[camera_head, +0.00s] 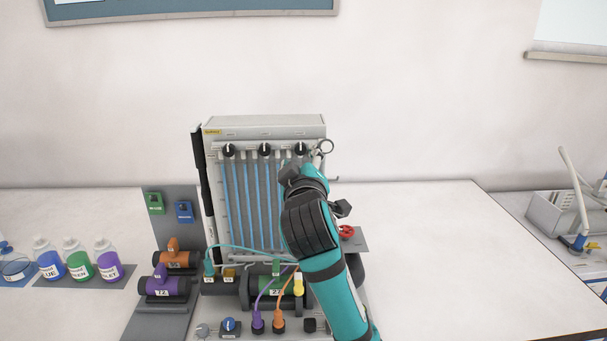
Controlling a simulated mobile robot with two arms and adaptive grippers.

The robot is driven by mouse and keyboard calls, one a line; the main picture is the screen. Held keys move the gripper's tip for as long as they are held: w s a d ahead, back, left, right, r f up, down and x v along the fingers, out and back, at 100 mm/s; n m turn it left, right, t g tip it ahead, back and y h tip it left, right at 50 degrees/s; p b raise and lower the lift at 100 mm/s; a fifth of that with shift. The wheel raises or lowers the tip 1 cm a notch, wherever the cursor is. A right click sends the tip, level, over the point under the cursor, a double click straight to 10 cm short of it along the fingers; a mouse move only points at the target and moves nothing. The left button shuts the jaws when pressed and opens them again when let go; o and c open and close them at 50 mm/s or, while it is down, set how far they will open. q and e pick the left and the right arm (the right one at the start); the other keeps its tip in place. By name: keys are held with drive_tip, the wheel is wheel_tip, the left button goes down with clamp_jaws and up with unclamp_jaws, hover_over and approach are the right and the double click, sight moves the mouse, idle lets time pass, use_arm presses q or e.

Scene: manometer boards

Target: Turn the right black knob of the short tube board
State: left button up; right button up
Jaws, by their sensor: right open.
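The tube board (265,126) stands upright on the table, with several blue-filled tubes (248,205) on its face. Three black knobs sit in a row near its top: the left knob (229,151), the middle knob (264,150) and the right knob (301,149). My right gripper (297,169) is open and close below the right knob in the picture. I cannot tell whether it touches the knob or the board. My right arm hides the lower right part of the board. My left gripper is not in view.
A metal ring (325,147) juts from the board's right edge. Cables, valves and a red handwheel (346,232) crowd its foot. Labelled bottles (79,265) stand at the left. The table right of my arm (430,250) is clear up to a grey bin (545,220).

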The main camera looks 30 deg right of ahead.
drive_tip(key=v, duration=0.7)
drive_tip(key=shift+s, duration=0.15)
